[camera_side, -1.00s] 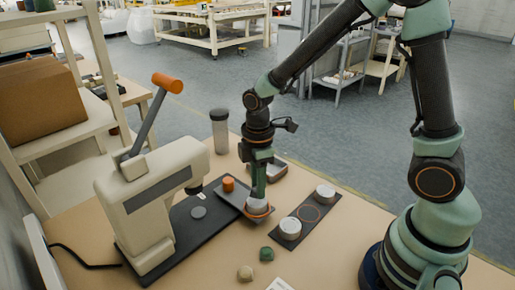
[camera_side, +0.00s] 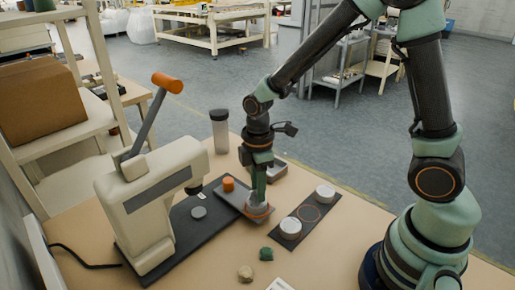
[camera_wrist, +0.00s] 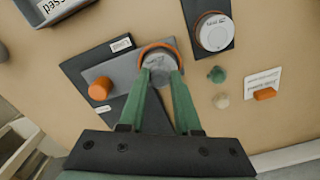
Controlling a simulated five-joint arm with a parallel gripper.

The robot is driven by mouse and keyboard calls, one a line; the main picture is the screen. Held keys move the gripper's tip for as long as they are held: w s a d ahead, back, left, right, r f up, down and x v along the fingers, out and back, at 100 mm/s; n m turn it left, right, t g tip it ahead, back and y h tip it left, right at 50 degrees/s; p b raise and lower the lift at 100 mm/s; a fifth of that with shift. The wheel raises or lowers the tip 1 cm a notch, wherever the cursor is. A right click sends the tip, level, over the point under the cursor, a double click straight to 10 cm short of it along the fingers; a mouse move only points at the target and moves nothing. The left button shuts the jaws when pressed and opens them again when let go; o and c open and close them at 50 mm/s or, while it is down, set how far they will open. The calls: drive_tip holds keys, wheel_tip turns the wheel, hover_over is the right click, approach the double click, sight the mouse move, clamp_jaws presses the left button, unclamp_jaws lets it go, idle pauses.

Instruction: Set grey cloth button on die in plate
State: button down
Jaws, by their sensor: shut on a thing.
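The grey cloth button (camera_wrist: 159,62) is a round grey piece between my fingertips, in the wrist view. My gripper (camera_wrist: 162,77) is shut on it, and it also shows in the side view (camera_side: 258,201). An orange ring (camera_wrist: 158,46) curves round the button's far side, at the end of the grey plate (camera_wrist: 124,72). In the side view the button is low at the plate's right end (camera_side: 235,198). The fingers hide part of the button and die, so I cannot tell whether the button rests on the die.
An orange knob (camera_side: 228,184) stands on the plate's other end. A cream press (camera_side: 150,205) with a raised lever stands left. Green (camera_side: 266,254) and beige (camera_side: 245,273) lumps lie in front. A clear jar (camera_side: 220,130) stands behind.

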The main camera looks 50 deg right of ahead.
drive_tip(key=shift+f, duration=0.4)
idle(0.5)
drive_tip(key=c, duration=0.5)
unclamp_jaws()
drive_tip(key=o, duration=0.5)
drive_tip(key=shift+c, duration=0.2)
drive_tip(key=shift+r, duration=4.05)
